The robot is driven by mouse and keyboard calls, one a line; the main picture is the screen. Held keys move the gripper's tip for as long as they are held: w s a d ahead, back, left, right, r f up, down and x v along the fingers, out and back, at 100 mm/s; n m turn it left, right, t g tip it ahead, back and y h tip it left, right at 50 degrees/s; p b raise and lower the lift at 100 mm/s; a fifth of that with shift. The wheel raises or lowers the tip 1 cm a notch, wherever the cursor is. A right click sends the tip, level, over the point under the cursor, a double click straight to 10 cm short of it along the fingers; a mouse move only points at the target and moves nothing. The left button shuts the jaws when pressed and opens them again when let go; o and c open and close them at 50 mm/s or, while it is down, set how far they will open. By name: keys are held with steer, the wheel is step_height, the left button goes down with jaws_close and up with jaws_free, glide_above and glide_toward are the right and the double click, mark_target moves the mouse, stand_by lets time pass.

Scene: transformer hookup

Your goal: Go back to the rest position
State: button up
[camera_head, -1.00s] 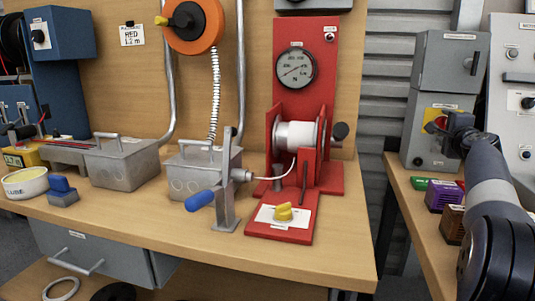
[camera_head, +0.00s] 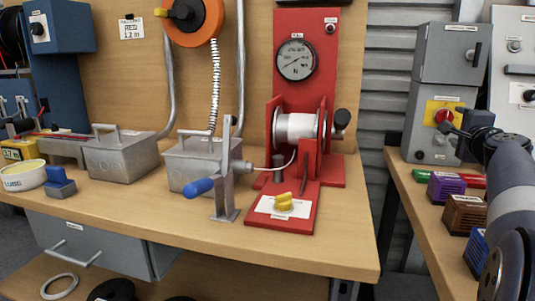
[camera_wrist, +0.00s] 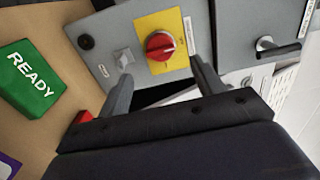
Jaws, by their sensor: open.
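My gripper (camera_wrist: 160,85) is open in the wrist view, its two dark fingers apart with nothing between them. Beyond the fingers is a red rotary knob (camera_wrist: 161,45) on a yellow plate, on a grey box; a gap between fingers and knob shows, but its depth is hard to judge. In the head view my arm comes in at the right edge and my gripper (camera_head: 458,136) is in front of the grey switch box (camera_head: 424,137). The red knob (camera_head: 443,117) shows there just above and left of the gripper.
A green READY block (camera_wrist: 30,82) lies near the box. Purple (camera_head: 445,187) and brown (camera_head: 463,214) blocks stand on the right bench below my arm. On the left bench are a red winch stand (camera_head: 305,80), a blue-handled lever (camera_head: 200,187) and grey boxes (camera_head: 122,158).

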mark_target(447, 117)
steer(key=p+x, duration=0.2)
steer(key=x, duration=0.5)
steer(key=shift+w, duration=0.15)
steer(key=shift+w+d+r+p, duration=0.1)
steer(key=shift+w+r+p, duration=0.1)
steer(key=shift+w+p, duration=0.25)
steer(key=m+p, duration=0.1)
steer(key=m, duration=0.2)
steer(key=shift+s+p, duration=0.25)
steer(key=shift+p, duration=0.15)
steer(key=m+p, duration=0.3)
steer(key=m, duration=0.3)
steer(key=shift+p, duration=0.3)
steer(key=m+p, duration=0.4)
steer(key=m, duration=0.1)
steer(key=shift+m, duration=0.3)
steer(key=shift+m+p, duration=0.85)
steer(key=shift+m, duration=0.35)
steer(key=shift+f+m+p, duration=0.15)
steer(key=shift+m+p, duration=0.15)
steer(key=shift+m, duration=0.2)
